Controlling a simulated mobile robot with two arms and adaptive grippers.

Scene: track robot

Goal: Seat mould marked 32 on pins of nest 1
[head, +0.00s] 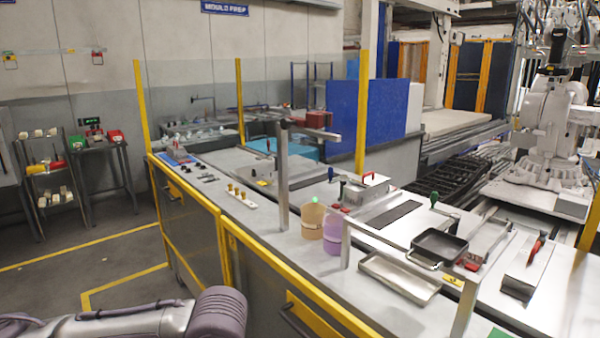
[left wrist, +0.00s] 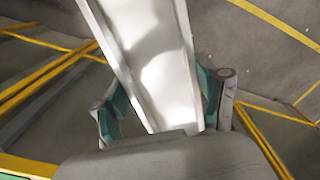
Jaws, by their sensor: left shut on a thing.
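In the left wrist view my left gripper (left wrist: 165,105) is shut on a long pale metal piece (left wrist: 150,50) with raised side edges. The piece runs up between the teal-padded fingers and out of the top of the picture, over grey floor. No number shows on it, so I cannot tell whether it is mould 32. The head view shows a grey arm link of mine at the bottom left, but not the left gripper. On the bench, a black square pan (head: 438,247) and a shallow silver tray (head: 400,279) sit at the right. I cannot make out nest 1 or its pins.
The long grey bench (head: 262,222) has yellow front rails and upright posts. Tan (head: 309,222) and purple (head: 333,234) round containers stand mid-bench. A white strip with brass pegs (head: 242,196) lies further back. Floor at the left is open before shelves (head: 50,170).

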